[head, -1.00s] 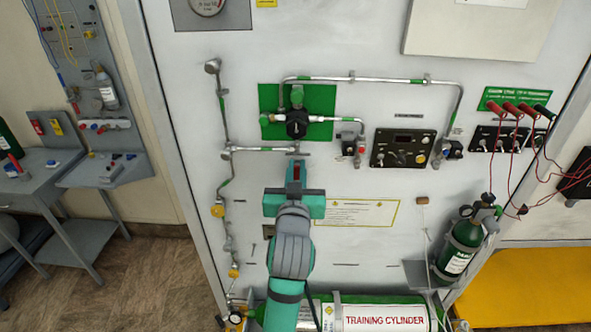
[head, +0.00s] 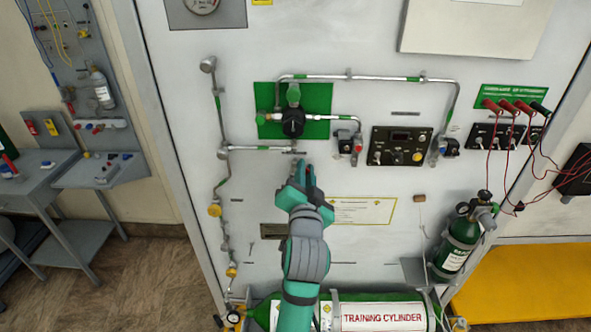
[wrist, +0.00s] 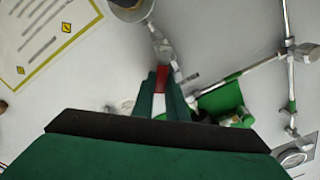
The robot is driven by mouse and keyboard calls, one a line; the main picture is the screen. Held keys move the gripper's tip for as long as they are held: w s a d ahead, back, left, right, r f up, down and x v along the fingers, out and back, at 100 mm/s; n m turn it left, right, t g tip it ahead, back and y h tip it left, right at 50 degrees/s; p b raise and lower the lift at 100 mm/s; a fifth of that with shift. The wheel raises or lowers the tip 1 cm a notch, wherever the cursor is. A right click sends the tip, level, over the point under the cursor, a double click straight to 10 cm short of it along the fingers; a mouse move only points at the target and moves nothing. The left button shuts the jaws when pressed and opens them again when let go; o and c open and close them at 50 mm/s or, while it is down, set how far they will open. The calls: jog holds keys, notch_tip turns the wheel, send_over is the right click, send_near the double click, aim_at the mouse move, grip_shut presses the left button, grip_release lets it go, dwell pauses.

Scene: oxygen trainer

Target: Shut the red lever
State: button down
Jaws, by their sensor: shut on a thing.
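The red lever (wrist: 162,77) shows in the wrist view as a small red piece between my two green fingertips, below a silver valve fitting (wrist: 162,45). My gripper (wrist: 161,86) is shut on the lever. In the head view my gripper (head: 306,174) is in front of the panel, just below the pipe run under the green plate (head: 320,100). It looks turned and tilted there. The lever is hidden behind my fingers in the head view.
A dark regulator (head: 293,123) sits just above my gripper. Pipes (head: 258,148) run left of it. A control box (head: 401,146) is to the right. The training cylinder (head: 383,317) lies low, and a green cylinder (head: 459,241) stands at right.

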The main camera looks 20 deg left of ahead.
jog(key=m, duration=0.1)
jog(key=d+f+m, duration=0.1)
jog(key=shift+w+m, duration=0.1)
jog(key=shift+m, duration=0.3)
jog(key=f+m, duration=0.1)
jog(key=m, duration=0.1)
jog(key=f+m, duration=0.1)
jog(key=m, duration=0.4)
jog(key=shift+w+d+f, duration=0.15)
jog(key=shift+d+f, duration=0.2)
jog(key=shift+f, duration=0.05)
jog(key=shift+w+m, duration=0.1)
jog(key=shift+m, duration=0.2)
jog(key=shift+a, duration=0.2)
jog(key=shift+d+f, duration=0.1)
